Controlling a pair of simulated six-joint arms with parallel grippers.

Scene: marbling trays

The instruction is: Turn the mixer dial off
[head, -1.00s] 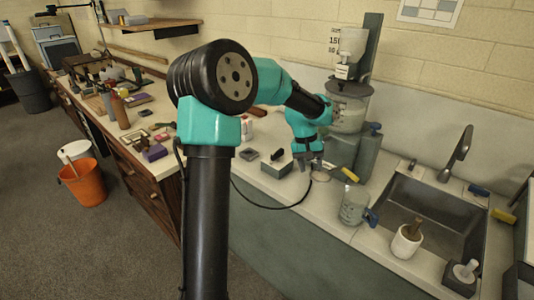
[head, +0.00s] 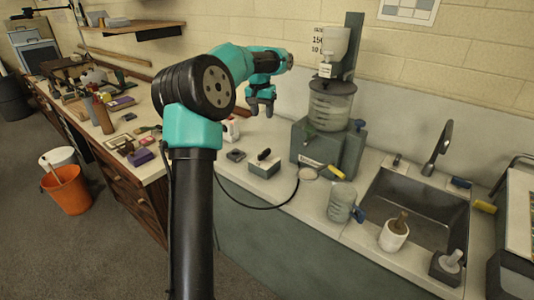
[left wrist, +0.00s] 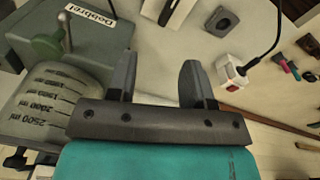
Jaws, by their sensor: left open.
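The mixer (head: 330,155) stands by the wall at right, a grey base under a clear marked vessel (head: 330,105). A small green dial (head: 309,131) is on its front. In the left wrist view the dial (left wrist: 48,46) is at upper left, beside the marked vessel (left wrist: 45,103); its setting cannot be read. My left gripper (head: 262,108) is in the air left of the mixer, fingers pointing down, apart from the dial. Its open fingers (left wrist: 157,75) have nothing between them. My right gripper is not in view.
A white switch box with red (head: 232,129) and a small box with a black handle (head: 264,164) are on the counter below. A clear jug (head: 342,202) and the sink (head: 408,212) are at right. A cable crosses the counter's front edge.

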